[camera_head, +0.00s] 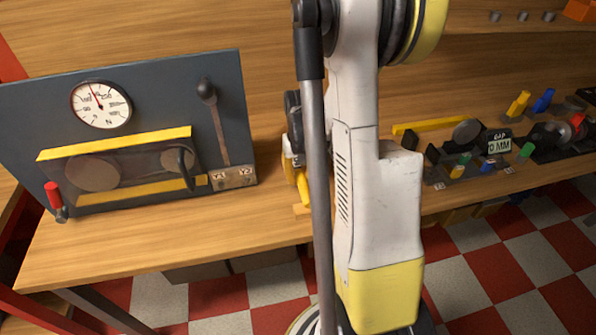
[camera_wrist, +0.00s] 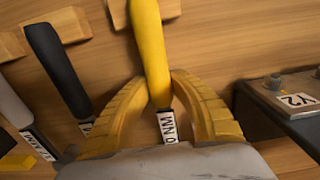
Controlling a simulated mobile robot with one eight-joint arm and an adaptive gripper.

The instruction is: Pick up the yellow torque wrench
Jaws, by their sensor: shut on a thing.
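The yellow torque wrench (camera_wrist: 150,45) runs up the middle of the wrist view. Its lower end carries a white label (camera_wrist: 168,128) between my gripper's fingers. My gripper (camera_wrist: 160,86) has yellow padded fingers on both sides of the wrench, closed on its shaft. In the head view my own arm hides most of the gripper and the wrench; only a little yellow (camera_head: 304,189) shows beside it, and I cannot tell which part it is.
In the wrist view a black-handled tool (camera_wrist: 58,70) and a grey-handled tool (camera_wrist: 12,105) lie to the left, near wooden blocks (camera_wrist: 65,24). A dark box marked Y2 (camera_wrist: 290,115) is at the right. In the head view a gauge panel (camera_head: 222,75) stands left.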

